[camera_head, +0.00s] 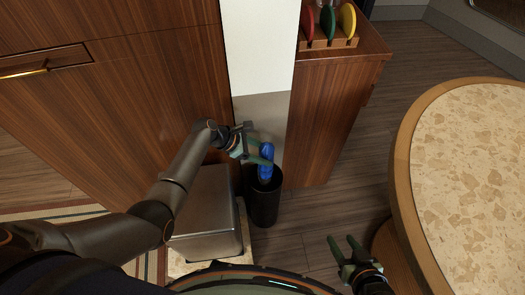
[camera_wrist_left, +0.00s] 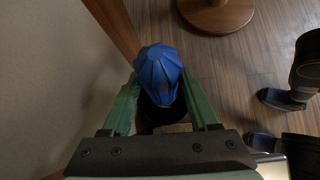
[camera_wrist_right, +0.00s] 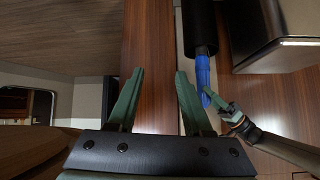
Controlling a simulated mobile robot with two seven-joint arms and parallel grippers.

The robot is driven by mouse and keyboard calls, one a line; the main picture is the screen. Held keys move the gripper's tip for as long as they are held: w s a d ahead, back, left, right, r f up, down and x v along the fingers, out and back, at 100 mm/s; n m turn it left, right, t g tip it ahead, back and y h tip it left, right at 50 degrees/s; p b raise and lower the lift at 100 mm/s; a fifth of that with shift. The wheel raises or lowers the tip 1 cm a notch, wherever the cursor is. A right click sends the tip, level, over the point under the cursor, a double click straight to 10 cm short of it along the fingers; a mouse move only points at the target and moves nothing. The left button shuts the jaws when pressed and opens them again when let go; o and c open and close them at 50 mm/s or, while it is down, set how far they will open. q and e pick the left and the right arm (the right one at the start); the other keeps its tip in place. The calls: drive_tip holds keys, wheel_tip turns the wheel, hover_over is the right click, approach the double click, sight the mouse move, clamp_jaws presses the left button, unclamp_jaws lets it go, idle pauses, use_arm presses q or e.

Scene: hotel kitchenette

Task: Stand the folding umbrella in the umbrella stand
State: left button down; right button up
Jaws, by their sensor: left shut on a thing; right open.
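The blue folding umbrella (camera_head: 266,165) is upright, with its lower end at the mouth of the black cylindrical umbrella stand (camera_head: 264,208). My left gripper (camera_head: 262,150) is shut on the umbrella's upper part. The left wrist view shows the umbrella's ribbed blue top (camera_wrist_left: 160,72) between the fingers, with the dark stand below, mostly hidden. In the right wrist view the umbrella (camera_wrist_right: 203,75) lines up with the stand (camera_wrist_right: 199,25); how deep its end sits inside I cannot tell. My right gripper (camera_head: 343,241) is open and empty, right of the stand.
A metal bin (camera_head: 205,215) stands left of the umbrella stand. A wooden cabinet (camera_head: 335,120) with a rack of coloured discs (camera_head: 328,42) is behind it. A round stone-topped table (camera_head: 465,170) is at the right. Open floor lies between stand and table.

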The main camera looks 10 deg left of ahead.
use_arm(q)
drive_tip(key=shift+f+b, duration=0.45)
drive_tip(key=shift+f, duration=0.75)
drive_tip(key=shift+f+b, duration=0.85)
use_arm(e)
drive_tip(key=shift+w+d+r+t, duration=0.15)
drive_tip(key=shift+w+d+t, duration=0.05)
drive_tip(key=shift+w+t, duration=0.2)
drive_tip(key=shift+w+d+r+t, duration=0.1)
drive_tip(key=shift+w+d+t, duration=0.15)
drive_tip(key=shift+w, duration=0.25)
use_arm(q)
drive_tip(key=c, duration=0.6)
unclamp_jaws()
drive_tip(key=o, duration=0.5)
use_arm(e)
drive_tip(key=shift+w+a+r, duration=0.1)
drive_tip(key=shift+w+r, duration=0.05)
drive_tip(key=shift+w, duration=0.05)
use_arm(q)
drive_tip(key=shift+f, duration=0.1)
